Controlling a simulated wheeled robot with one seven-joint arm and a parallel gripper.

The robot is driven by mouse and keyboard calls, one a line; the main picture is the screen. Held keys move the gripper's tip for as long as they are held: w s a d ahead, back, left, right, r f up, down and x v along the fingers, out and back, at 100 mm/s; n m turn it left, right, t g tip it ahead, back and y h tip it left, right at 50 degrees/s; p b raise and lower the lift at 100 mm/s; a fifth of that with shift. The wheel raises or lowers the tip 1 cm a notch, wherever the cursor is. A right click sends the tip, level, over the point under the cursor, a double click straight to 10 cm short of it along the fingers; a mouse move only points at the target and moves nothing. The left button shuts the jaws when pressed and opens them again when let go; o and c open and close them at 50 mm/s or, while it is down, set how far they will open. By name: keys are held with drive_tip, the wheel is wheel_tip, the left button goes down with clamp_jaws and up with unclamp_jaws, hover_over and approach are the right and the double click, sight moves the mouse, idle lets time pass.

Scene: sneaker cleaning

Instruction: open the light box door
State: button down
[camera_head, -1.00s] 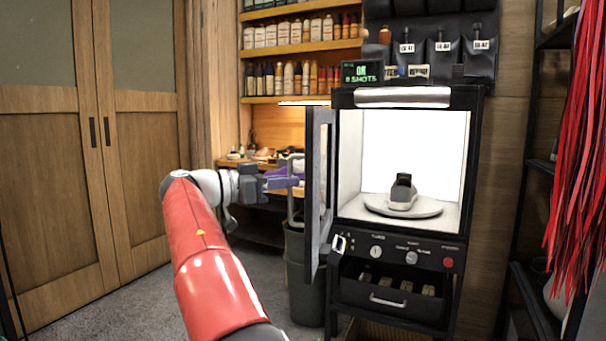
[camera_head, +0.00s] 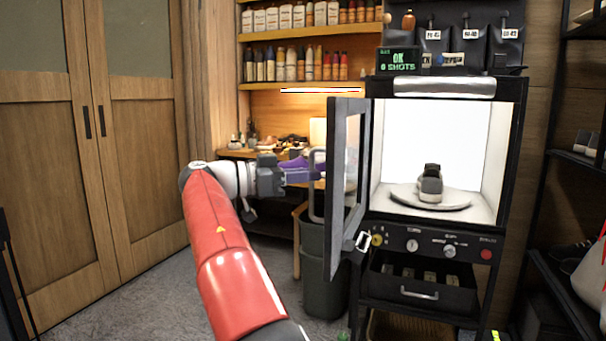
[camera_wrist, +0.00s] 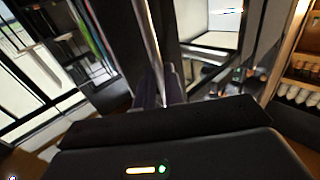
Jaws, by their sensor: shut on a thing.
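The light box (camera_head: 450,85) is a black cabinet with a lit white interior, and its front stands uncovered. Its dark-framed glass door (camera_head: 345,200) is swung out to the left, with a vertical bar handle (camera_head: 313,205) on its outer face. My gripper (camera_head: 312,174) is at the handle, to the left of the door, and is shut on it. In the wrist view the metal handle bar (camera_wrist: 148,38) runs down between the dark fingers (camera_wrist: 160,88). A sneaker (camera_head: 430,184) sits on a round turntable (camera_head: 405,200) inside the box.
A grey bin (camera_head: 325,265) stands below the door. A control panel (camera_head: 430,243) and a drawer (camera_head: 418,294) are under the box opening. Shelves of bottles (camera_head: 300,45) and a workbench (camera_head: 232,154) are behind. The floor (camera_head: 160,300) at left is clear.

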drive_tip(key=shift+w+d+f, duration=0.2)
drive_tip(key=shift+w+d, duration=0.1)
drive_tip(key=c, duration=1.9)
unclamp_jaws()
drive_tip(key=o, duration=0.4)
drive_tip(key=shift+w+d+f, duration=0.15)
drive_tip(key=shift+w+d, duration=0.15)
drive_tip(key=shift+d, duration=0.1)
drive_tip(key=shift+a, duration=0.1)
drive_tip(key=shift+a, duration=0.1)
drive_tip(key=p+v, duration=0.2)
drive_tip(key=v, duration=0.6)
